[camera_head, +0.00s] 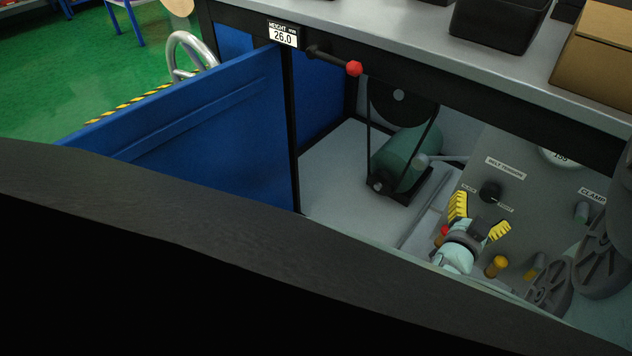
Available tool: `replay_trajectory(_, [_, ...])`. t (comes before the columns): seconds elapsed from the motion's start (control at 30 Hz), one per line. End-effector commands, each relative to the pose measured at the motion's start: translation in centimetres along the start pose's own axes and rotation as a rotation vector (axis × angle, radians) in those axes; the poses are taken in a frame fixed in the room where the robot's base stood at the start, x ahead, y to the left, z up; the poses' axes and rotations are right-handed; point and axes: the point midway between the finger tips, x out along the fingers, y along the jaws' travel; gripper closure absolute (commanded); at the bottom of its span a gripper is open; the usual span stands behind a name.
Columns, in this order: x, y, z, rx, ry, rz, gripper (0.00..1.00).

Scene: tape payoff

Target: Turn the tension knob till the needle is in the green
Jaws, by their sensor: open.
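A dark round knob (490,192) sits on the grey panel (470,160) inside the cabinet, below a white label that seems to read belt tension. Small labels flank it. My gripper (479,217), with yellow ribbed finger pads, is open and empty just below the knob in the picture. Its fingers are spread and the knob is not between them; whether any finger touches the panel I cannot tell. A round white dial (563,157) shows at the panel's top, cut off by the bench edge. Its needle and any green zone are not visible.
Right of the knob are a clamp label (592,196), a grey-green knob (582,212) and grey wheels (603,258). An orange post (497,266) stands close below my gripper. A green motor (405,157) with a belt sits left. A blue door (190,125) stands open.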

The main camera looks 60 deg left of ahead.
Motion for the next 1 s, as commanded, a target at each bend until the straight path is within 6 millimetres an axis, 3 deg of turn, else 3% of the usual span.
replay_trajectory(0.2, [4.0, 0.1, 0.1, 0.001, 0.005, 0.001, 0.23])
replay_trajectory(0.43, [6.5, 0.1, 0.0, -0.001, 0.002, 0.002, 0.23])
replay_trajectory(0.9, [7.3, 0.1, 0.0, 0.0, 0.0, 0.002, 0.2])
replay_trajectory(1.0, [7.3, 0.1, 0.0, 0.0, 0.0, 0.002, 0.3])
